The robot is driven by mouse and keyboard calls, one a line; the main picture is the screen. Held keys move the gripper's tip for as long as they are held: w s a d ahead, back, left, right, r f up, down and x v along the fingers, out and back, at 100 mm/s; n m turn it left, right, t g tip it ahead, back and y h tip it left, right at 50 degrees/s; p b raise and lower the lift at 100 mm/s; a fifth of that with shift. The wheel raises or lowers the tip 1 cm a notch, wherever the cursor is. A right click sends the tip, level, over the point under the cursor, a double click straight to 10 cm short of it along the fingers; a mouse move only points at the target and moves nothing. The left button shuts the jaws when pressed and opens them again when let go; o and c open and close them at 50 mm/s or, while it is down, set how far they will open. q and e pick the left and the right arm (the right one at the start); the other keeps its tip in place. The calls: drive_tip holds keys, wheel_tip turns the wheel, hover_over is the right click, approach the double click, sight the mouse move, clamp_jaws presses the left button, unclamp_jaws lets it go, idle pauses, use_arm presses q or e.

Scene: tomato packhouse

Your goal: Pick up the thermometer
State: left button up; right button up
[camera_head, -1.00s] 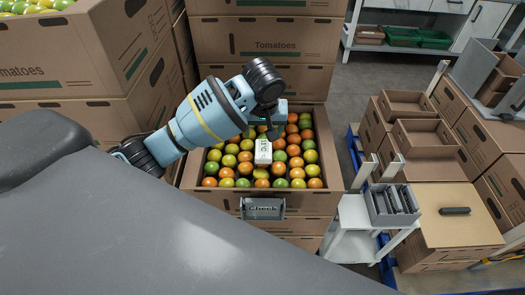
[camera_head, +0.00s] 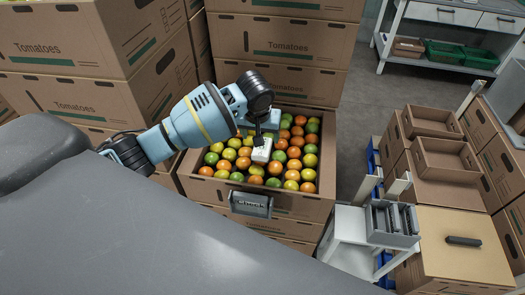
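The thermometer, a small white box-shaped device (camera_head: 261,153), is on the tomatoes in the open carton (camera_head: 318,205), near their middle. My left gripper (camera_head: 258,138) reaches over the carton from the left, pointing down. Its dark finger overlaps the thermometer's upper left part. I cannot tell whether the fingers are closed on it, as the gripper hides that end. My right gripper is out of view.
A grey holder marked "Check" (camera_head: 250,203) hangs on the carton's front. Tall carton stacks (camera_head: 130,50) stand left and behind. A white stand with a grey bin (camera_head: 392,225) and open cartons (camera_head: 445,158) are at the right, beyond a strip of floor.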

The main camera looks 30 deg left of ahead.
sight(262, 150)
use_arm(q)
drive_tip(key=shift+a+f, duration=0.25)
drive_tip(key=shift+f, duration=0.15)
drive_tip(key=shift+w+d+b+x, duration=0.15)
drive_tip(key=shift+x, duration=1.7)
drive_tip(key=shift+w+d+b+x, duration=0.1)
drive_tip(key=shift+b+x, duration=0.05)
drive_tip(key=shift+x, duration=1.65)
drive_tip(key=shift+r, duration=0.1)
drive_tip(key=shift+c, duration=0.3)
drive_tip(key=c, duration=1.1)
drive_tip(key=shift+c, duration=0.3)
drive_tip(key=shift+r, duration=0.1)
